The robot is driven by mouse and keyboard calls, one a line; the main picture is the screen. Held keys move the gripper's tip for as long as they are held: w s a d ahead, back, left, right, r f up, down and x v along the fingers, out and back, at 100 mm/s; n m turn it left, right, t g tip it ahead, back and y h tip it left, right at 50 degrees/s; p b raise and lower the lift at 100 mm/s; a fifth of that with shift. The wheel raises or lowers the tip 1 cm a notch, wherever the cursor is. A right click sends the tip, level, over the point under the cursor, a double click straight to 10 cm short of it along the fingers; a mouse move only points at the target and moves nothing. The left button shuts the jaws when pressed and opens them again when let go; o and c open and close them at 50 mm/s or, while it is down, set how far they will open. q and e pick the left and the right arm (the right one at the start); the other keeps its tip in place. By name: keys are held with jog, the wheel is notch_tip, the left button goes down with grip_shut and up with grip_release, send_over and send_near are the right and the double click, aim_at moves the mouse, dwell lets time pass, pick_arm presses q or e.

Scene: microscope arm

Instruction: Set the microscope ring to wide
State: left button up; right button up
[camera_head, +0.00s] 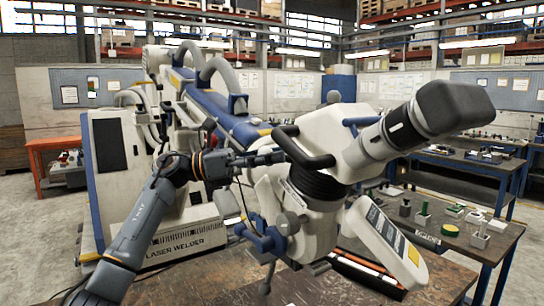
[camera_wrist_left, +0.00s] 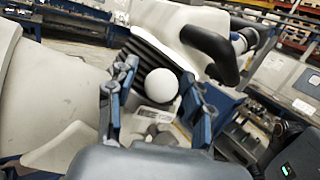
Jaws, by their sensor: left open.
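The microscope head (camera_head: 335,135) is white, with a dark eyepiece (camera_head: 450,105) at its upper right. A black ribbed ring (camera_head: 318,182) is below its body, with a pale label beneath. My left gripper (camera_head: 266,158) is at the left side of the head, near a black handle (camera_head: 300,150). In the left wrist view, the open fingers of the left gripper (camera_wrist_left: 158,103) stand either side of a white ball knob (camera_wrist_left: 162,86). The black ribbed part (camera_wrist_left: 150,58) is behind the ball. I cannot tell if either finger touches the ball. My right gripper is out of view.
The black handle (camera_wrist_left: 208,45) arches close to the fingers in the left wrist view. A laser welder cabinet (camera_head: 112,160) stands at the left. A wooden bench top (camera_head: 310,290) lies below. A dark table (camera_head: 480,240) with small parts is at the right.

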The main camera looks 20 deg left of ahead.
pick_arm(q)
jog(key=v, duration=1.2)
jog(key=shift+f, duration=0.15)
